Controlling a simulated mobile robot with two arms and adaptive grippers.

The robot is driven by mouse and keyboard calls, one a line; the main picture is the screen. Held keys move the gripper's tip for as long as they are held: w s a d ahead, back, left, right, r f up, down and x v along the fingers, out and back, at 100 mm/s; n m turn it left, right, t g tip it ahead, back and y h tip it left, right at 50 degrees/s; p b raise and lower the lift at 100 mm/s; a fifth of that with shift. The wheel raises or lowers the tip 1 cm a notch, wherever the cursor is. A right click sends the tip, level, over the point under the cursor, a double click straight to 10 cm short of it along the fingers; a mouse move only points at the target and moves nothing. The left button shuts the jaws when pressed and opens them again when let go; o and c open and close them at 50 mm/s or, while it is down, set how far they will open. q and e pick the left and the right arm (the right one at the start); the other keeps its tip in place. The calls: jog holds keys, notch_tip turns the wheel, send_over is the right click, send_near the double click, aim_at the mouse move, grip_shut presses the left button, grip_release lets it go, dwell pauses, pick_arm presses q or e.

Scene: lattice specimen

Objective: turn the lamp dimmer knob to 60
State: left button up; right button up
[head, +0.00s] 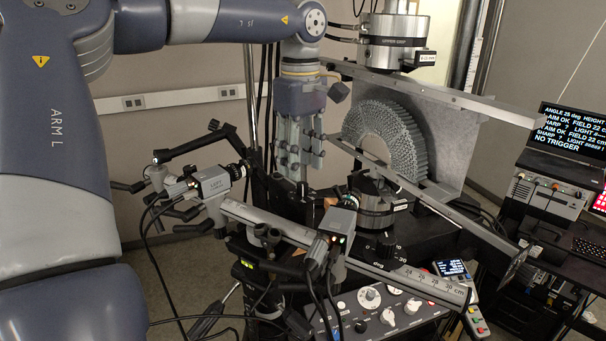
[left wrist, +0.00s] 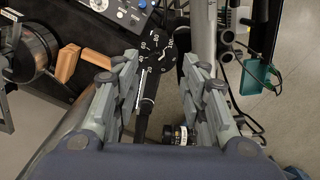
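In the left wrist view a black dial (left wrist: 163,55) with white numbers from 20 to 100 lies beyond and between my left fingers. It looks like the lamp dimmer. Which number its knob points to is too small to tell. I cannot make this dial out in the head view. My left gripper (head: 301,160) points down in the head view, beside the grey lattice arch (head: 388,135). In the left wrist view the left gripper (left wrist: 162,78) has its fingers well apart, with nothing held between them. My right gripper is in neither view.
Two cameras on rails, one at the left (head: 212,183) and one nearer the middle (head: 338,228), crowd the space below my left gripper. A control panel (head: 352,300) with several knobs stands in front. A monitor (head: 569,130) at the right shows text ending in "NO TRIGGER".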

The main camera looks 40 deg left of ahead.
aim_at(303, 184)
pick_arm(q)
jog(key=f, duration=0.2)
jog(key=f+p, duration=0.1)
jog(key=f, duration=0.1)
jog(key=shift+w+d, duration=0.1)
jog(key=shift+w, duration=0.2)
jog(key=shift+f, duration=0.4)
jog(key=shift+s, duration=0.1)
jog(key=shift+c, duration=0.4)
grip_shut()
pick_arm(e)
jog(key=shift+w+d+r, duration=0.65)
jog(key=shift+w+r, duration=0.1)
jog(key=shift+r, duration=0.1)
